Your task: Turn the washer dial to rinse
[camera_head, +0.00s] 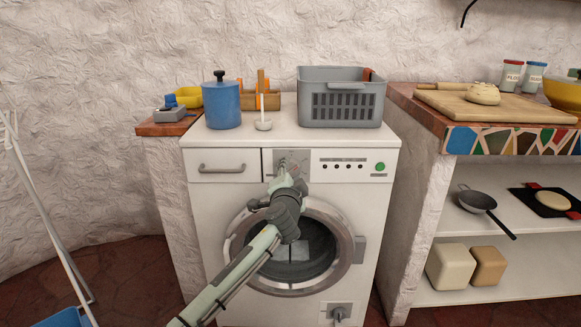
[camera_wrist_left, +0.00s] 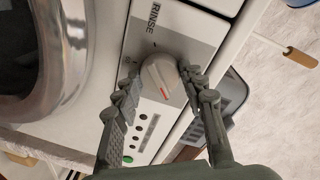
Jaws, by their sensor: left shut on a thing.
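The white washer (camera_head: 205,215) stands against the wall with its round door below the control panel. My left gripper (camera_head: 283,172) reaches up to the grey dial panel (camera_head: 299,156), and it hides most of the dial in the head view. In the left wrist view the round pale dial (camera_wrist_left: 160,76) sits between the two fingers of my left gripper (camera_wrist_left: 162,82), which is shut on it. A red mark (camera_wrist_left: 164,92) on the dial lies on the side away from the word RINSE (camera_wrist_left: 153,17). My right gripper is not in view.
The washer's drawer handle (camera_head: 222,169) is left of the dial, and a green button (camera_head: 380,167) is right. A drying rack (camera_head: 45,210) is at the left.

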